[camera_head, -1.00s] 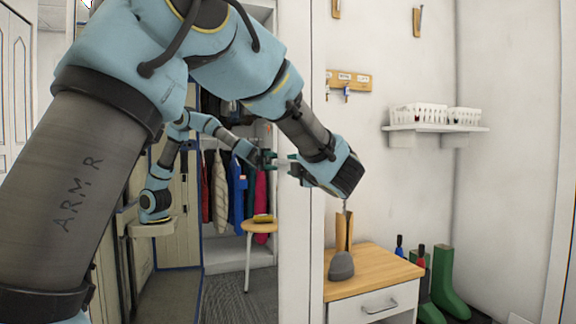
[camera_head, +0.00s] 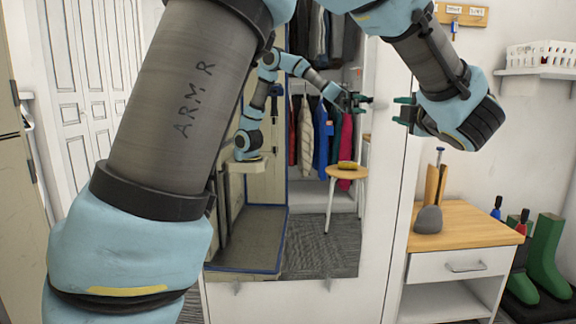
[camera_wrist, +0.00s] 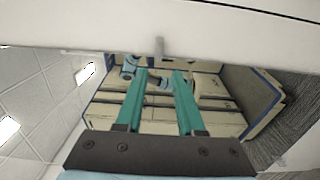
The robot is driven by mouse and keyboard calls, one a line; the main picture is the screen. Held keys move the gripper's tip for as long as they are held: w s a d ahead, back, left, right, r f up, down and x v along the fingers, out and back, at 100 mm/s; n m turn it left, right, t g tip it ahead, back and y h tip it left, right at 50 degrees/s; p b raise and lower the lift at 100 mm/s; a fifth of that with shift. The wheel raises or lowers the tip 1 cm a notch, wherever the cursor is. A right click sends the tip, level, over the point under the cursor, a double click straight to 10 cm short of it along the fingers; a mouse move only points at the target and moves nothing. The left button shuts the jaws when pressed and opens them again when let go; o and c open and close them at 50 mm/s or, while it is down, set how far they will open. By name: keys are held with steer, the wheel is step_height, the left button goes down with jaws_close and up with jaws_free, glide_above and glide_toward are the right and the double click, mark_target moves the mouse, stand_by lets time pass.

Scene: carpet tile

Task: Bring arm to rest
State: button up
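My arm, blue and grey and marked ARM R, crosses the head view from lower left to upper right. My gripper (camera_head: 400,113) is at the upper right of that view, its green fingers pointing left towards a tall mirror (camera_head: 300,284). In the wrist view my gripper (camera_wrist: 158,75) shows two long green fingers apart, with nothing between them. The mirror shows the reflection of a blue arm (camera_head: 249,140) and its gripper. My upper arm hides part of the mirror's left side.
A wooden-topped cabinet (camera_head: 468,267) stands right of the mirror, bearing a shoehorn holder (camera_head: 434,186). Green boots (camera_head: 546,255) stand beside it. A wall shelf (camera_head: 540,72) carries a white basket (camera_head: 541,56). Coats and a stool (camera_head: 345,173) show within the mirror.

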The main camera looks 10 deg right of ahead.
steer(key=w+a+f+m+g+h, duration=0.2)
steer(key=w+a+f+m, duration=0.3)
steer(key=w+a+m, duration=0.15)
steer(key=w+a+f+m+g, duration=0.2)
steer(key=a+f+m+g, duration=0.35)
steer(key=a+f, duration=0.65)
steer(key=s+a+f+m+g+y, duration=0.1)
steer(key=s+a+f+m+g, duration=0.2)
steer(key=s+a, duration=0.4)
steer(key=s+a+f+m+g+y, duration=0.1)
steer(key=s+a+f+g+y, duration=0.25)
steer(key=a, duration=0.55)
steer(key=s+a+f+m+g, duration=0.2)
steer(key=s+a+f, duration=0.4)
steer(key=a, duration=0.2)
step_height(320, 180, up, 28)
steer(key=p, duration=2.8)
steer(key=shift+s+a+r+p, duration=0.25)
steer(key=shift+s+a+p, duration=0.05)
steer(key=shift+s+a, duration=0.15)
steer(key=shift+d, duration=0.1)
